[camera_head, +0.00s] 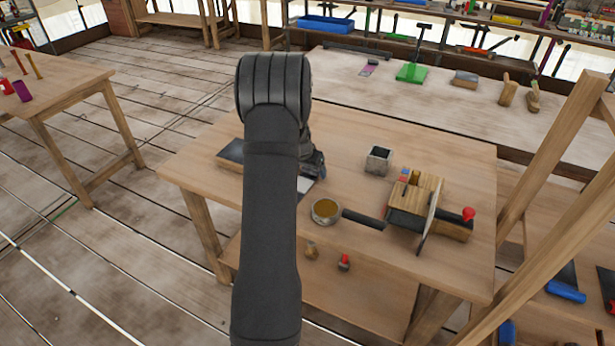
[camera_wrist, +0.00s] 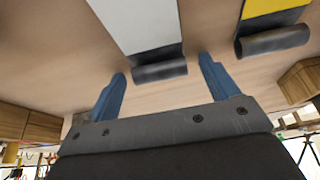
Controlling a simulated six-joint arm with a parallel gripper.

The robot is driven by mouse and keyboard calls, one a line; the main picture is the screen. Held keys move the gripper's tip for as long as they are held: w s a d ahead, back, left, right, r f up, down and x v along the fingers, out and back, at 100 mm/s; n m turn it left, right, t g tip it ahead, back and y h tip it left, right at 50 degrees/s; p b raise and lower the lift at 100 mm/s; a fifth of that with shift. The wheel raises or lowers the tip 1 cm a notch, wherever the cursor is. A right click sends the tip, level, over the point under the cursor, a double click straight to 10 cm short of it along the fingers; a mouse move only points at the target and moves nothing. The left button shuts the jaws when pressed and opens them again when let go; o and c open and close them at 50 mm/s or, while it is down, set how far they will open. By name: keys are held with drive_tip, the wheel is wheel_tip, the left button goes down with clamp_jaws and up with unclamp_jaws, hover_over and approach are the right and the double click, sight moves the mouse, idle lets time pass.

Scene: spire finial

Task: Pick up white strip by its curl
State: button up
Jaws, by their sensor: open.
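In the wrist view a white strip (camera_wrist: 138,22) lies on the wooden tabletop, with a dark rolled curl (camera_wrist: 160,72) at its near end. My gripper (camera_wrist: 162,66) is open, with one blue finger on each side of the curl and clear gaps to both. Neither finger visibly touches it; I cannot tell how far the fingertips are above the table. In the head view my arm covers much of this spot; a small white piece, apparently the strip (camera_head: 305,185), shows beside the gripper.
A yellow strip with a dark curl (camera_wrist: 272,41) lies right of the white one in the wrist view. On the bench stand a round tin (camera_head: 326,211), a grey square pot (camera_head: 378,160) and a wooden block fixture (camera_head: 425,190). A dark flat piece (camera_head: 231,152) lies left of my arm.

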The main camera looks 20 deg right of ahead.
drive_tip(key=c, duration=1.2)
drive_tip(key=shift+r, duration=0.15)
